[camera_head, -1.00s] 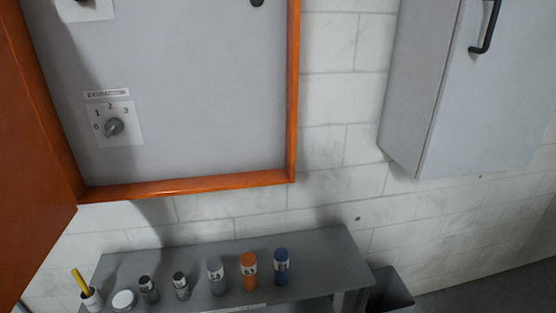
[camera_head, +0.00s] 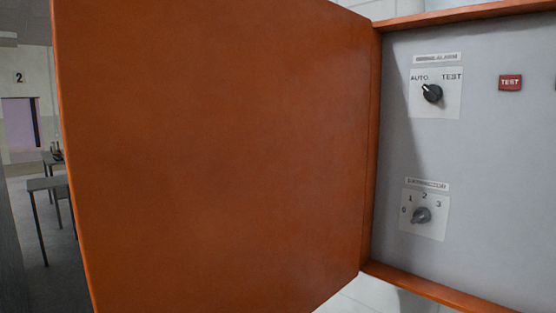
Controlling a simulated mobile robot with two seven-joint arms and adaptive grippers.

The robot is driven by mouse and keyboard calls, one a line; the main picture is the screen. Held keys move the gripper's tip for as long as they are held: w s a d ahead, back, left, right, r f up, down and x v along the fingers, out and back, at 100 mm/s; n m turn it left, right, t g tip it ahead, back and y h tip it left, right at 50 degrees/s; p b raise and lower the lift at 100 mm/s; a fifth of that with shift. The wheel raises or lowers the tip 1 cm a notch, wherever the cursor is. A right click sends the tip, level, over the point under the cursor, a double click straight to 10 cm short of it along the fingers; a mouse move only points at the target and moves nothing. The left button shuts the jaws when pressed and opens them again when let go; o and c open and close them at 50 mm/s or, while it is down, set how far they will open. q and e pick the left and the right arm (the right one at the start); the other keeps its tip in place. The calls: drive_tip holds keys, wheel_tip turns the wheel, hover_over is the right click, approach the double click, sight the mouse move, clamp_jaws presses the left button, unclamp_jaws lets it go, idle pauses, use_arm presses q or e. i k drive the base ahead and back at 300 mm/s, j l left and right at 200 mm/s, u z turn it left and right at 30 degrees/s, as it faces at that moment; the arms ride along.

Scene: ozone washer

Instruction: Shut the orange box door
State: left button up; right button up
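The orange box door (camera_head: 215,150) stands open and fills the left and middle of the head view. Its hinge side is at the right, along the orange box frame (camera_head: 455,16). The box's grey inner panel (camera_head: 480,150) is exposed at the right. On it are a black AUTO/TEST knob (camera_head: 432,93), a grey EXTRACTOR knob (camera_head: 422,215) and a red TEST button (camera_head: 510,83). The door's free edge is at the left of the view. Neither of my grippers is in view.
To the left, past the door's free edge, the room opens up with grey tables (camera_head: 50,187) and a far doorway (camera_head: 20,125) under a number 2 sign. A strip of white wall (camera_head: 375,298) shows below the box.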

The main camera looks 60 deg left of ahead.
sight(215, 151)
drive_tip(key=k+j, duration=0.1)
drive_tip(key=j, duration=0.35)
drive_tip(key=k+j, duration=0.1)
drive_tip(key=j, duration=0.35)
drive_tip(key=k+j, duration=0.1)
drive_tip(key=j, duration=0.4)
drive_tip(key=k+j, duration=0.1)
drive_tip(key=j, duration=0.35)
drive_tip(key=k+j, duration=0.1)
drive_tip(key=j, duration=0.35)
